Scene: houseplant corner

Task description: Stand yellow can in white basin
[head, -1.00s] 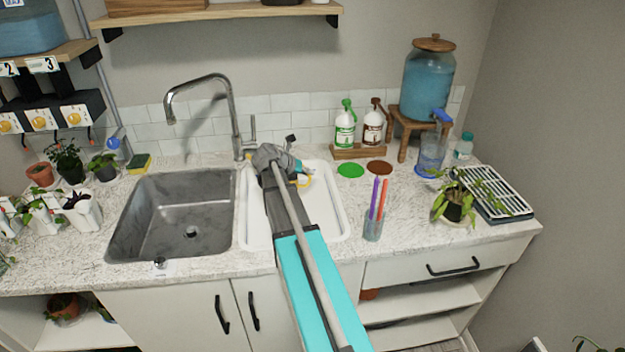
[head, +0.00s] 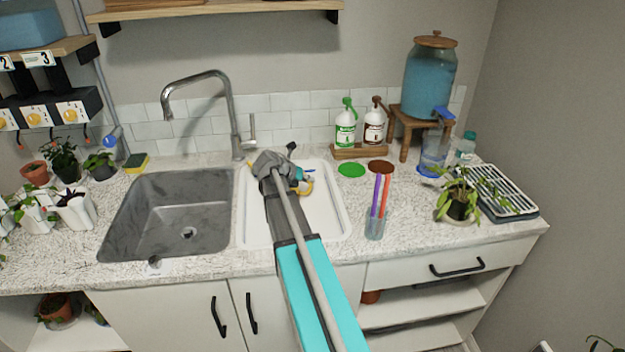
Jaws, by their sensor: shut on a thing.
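The yellow can (head: 305,188) is mostly hidden behind my gripper and arm in the head view. A yellow curved part shows at the right of the gripper, and a small yellow tip shows at its left. My gripper (head: 296,174) is shut on the can, over the back part of the white basin (head: 334,222). The basin is a shallow white tub set in the counter, and its visible floor looks empty. I cannot tell whether the can touches the basin floor.
A grey metal sink (head: 165,225) lies left of the basin, with a tall faucet (head: 232,115) behind. A glass with purple and orange sticks (head: 375,226) stands close to the basin's right edge.

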